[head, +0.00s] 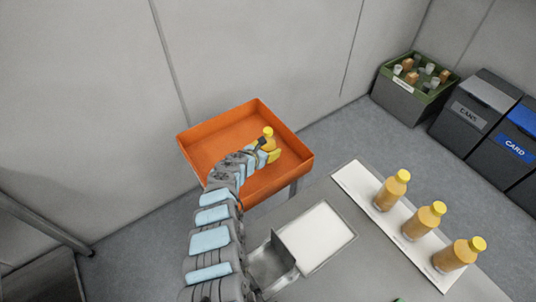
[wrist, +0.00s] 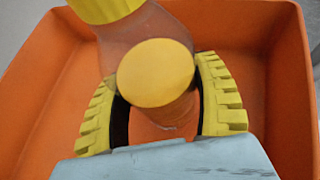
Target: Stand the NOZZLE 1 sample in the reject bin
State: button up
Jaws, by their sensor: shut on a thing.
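My gripper (head: 267,153) is over the orange reject bin (head: 222,128), its yellow fingers shut around a bottle (head: 268,143) with a yellow cap and orange contents. In the wrist view the fingers lie on both sides of the bottle (wrist: 157,75). Its cap is cut off at the top edge, and the liquid's round surface shows through the clear wall. The bottle looks about upright, inside the bin's outline. I cannot tell whether its base touches the bin floor, as the gripper hides its lower part. No NOZZLE 1 mark is readable on it.
Three similar bottles (head: 430,217) stand on a white strip on the grey table (head: 360,260). A white square plate (head: 318,237) lies beside my arm. A green-rimmed crate (head: 405,98) of bottles and the CANS (head: 470,112) and CARD (head: 510,140) bins stand at the right. The visible bin floor looks clear.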

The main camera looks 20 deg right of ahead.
jog(key=shift+w+d+f+b, duration=0.15)
jog(key=shift+f+b, duration=0.85)
jog(key=shift+f, duration=0.6)
jog(key=shift+f, duration=0.2)
jog(key=o, duration=1.2)
jog(key=shift+o, duration=0.2)
jog(key=shift+r, duration=0.1)
